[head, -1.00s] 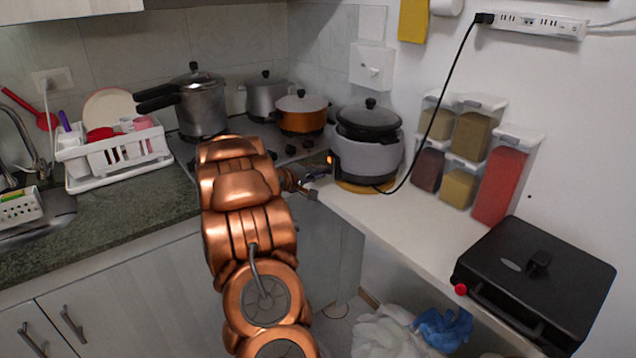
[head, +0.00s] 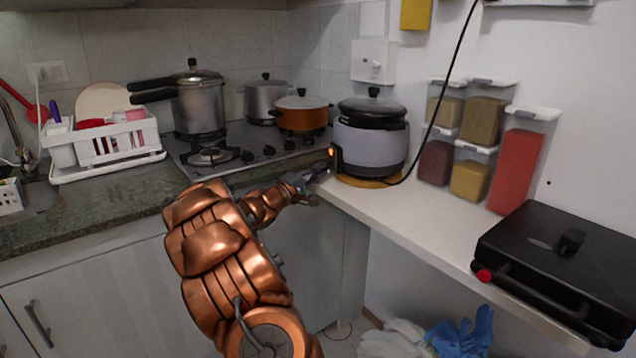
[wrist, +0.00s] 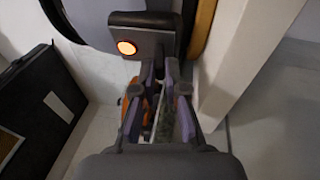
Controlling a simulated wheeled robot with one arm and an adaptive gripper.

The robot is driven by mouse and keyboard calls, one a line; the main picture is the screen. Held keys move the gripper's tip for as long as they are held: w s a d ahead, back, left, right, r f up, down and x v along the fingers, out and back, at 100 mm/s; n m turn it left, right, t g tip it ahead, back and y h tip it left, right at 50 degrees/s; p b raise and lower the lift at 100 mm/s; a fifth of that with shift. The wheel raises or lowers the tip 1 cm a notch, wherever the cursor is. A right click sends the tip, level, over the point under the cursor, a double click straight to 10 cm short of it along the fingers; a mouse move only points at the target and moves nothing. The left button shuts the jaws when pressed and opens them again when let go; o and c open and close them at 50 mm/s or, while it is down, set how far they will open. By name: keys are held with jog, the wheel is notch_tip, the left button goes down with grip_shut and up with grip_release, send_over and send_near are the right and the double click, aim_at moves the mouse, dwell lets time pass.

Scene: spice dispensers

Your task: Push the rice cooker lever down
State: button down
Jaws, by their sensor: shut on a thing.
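The rice cooker (head: 372,150) is a grey-white pot with a dark lid, on a round yellow mat (head: 362,182) at the left end of the white counter. Its dark front panel (wrist: 153,28) has a lit orange lamp (wrist: 127,47), which also shows in the head view (head: 331,152). My gripper (head: 318,174) is at the panel, just below the lamp. In the wrist view its fingertips (wrist: 160,70) meet the lower edge of the panel and are closed on the lever there. The fingers mostly hide the lever, so its exact height cannot be told.
The stove (head: 250,150) with a pressure cooker (head: 200,108) and an orange pot (head: 301,116) lies to the left. Spice containers (head: 470,175) stand right of the cooker. A black cord (head: 436,107) runs up from the cooker. A black grill (head: 562,265) sits at the counter's right.

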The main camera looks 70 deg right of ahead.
jog(key=shift+d+f+n+h+b, duration=0.1)
jog(key=shift+f+n+h+b, duration=0.55)
jog(key=shift+b, duration=0.8)
jog(key=shift+r+h, duration=0.15)
jog(key=shift+h, duration=0.2)
jog(key=c, duration=1.2)
grip_release()
jog(key=shift+s, duration=0.1)
